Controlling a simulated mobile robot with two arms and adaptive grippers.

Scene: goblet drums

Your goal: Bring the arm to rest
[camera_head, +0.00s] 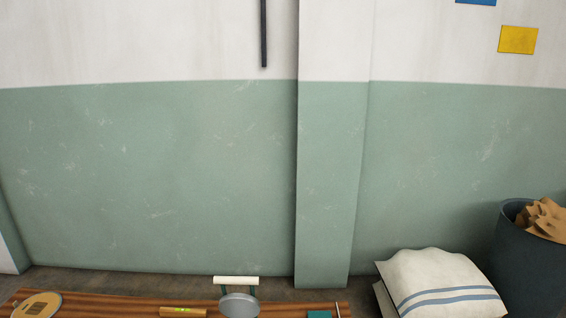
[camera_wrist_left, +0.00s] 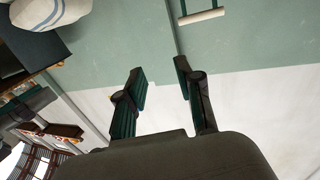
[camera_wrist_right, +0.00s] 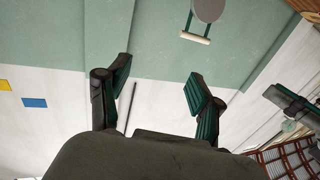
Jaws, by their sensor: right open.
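My left gripper (camera_wrist_left: 160,68) shows in the left wrist view. Its two dark fingers with teal pads stand apart with nothing between them. My right gripper (camera_wrist_right: 158,72) shows in the right wrist view, with its fingers spread and empty. Beyond both grippers are the green and white wall and the floor's edge lies out of reach of the fingers. Neither gripper shows in the head view, and neither touches anything that I can see.
A brown wooden table (camera_head: 100,309) crosses the bottom of the head view. On it are a round wooden piece (camera_head: 38,305), a yellow level-like bar (camera_head: 183,312) and a grey disc (camera_head: 238,305) before a white bar (camera_head: 236,280). A striped sack (camera_head: 440,280) and dark bin (camera_head: 525,265) stand right.

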